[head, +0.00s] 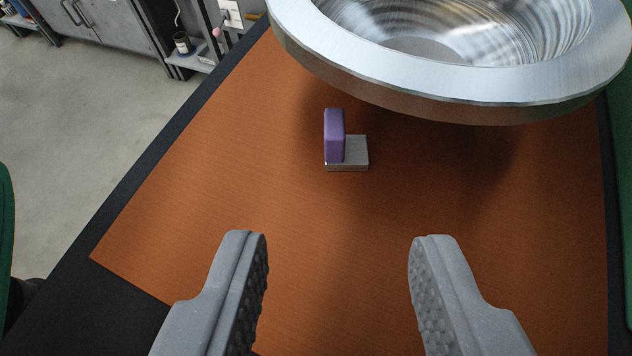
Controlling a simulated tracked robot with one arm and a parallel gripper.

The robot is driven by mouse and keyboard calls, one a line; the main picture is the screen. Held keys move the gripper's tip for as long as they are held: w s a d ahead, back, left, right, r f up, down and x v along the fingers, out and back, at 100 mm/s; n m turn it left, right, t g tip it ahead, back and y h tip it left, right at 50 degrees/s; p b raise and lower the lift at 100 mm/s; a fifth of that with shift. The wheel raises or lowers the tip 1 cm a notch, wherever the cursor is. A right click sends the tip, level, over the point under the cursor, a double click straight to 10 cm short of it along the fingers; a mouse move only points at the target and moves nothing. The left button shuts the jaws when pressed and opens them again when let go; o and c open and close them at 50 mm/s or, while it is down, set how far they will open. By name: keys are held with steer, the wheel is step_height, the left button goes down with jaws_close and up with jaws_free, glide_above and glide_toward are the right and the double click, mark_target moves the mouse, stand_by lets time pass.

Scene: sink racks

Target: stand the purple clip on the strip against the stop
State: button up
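The purple clip (334,136) stands upright at the left end of a small pale grey block (357,150), which looks like the strip. The clip hides that end of the block, so I cannot tell a separate stop or whether the clip touches one. My gripper (338,245) is open and empty. Its two grey fingers are wide apart in the lower part of the view, on the near side of the clip and clear of it.
A large shiny metal bowl or basin (470,95) overhangs the mat just behind and to the right of the block. The orange mat (220,190) is bare to the left and in front. Its dark-bordered left edge drops to a grey floor.

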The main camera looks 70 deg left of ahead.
glide_toward(336, 134)
steer(key=x, duration=0.4)
steer(key=shift+s+a+f, duration=0.1)
steer(key=shift+s+f, duration=0.05)
steer(key=shift+s, duration=0.15)
steer(key=shift+w+b+x, duration=0.15)
steer(key=shift+x, duration=1.2)
steer(key=shift+w+b+x, duration=0.15)
steer(key=shift+w+x, duration=0.05)
steer(key=shift+x, duration=1.2)
jaws_close()
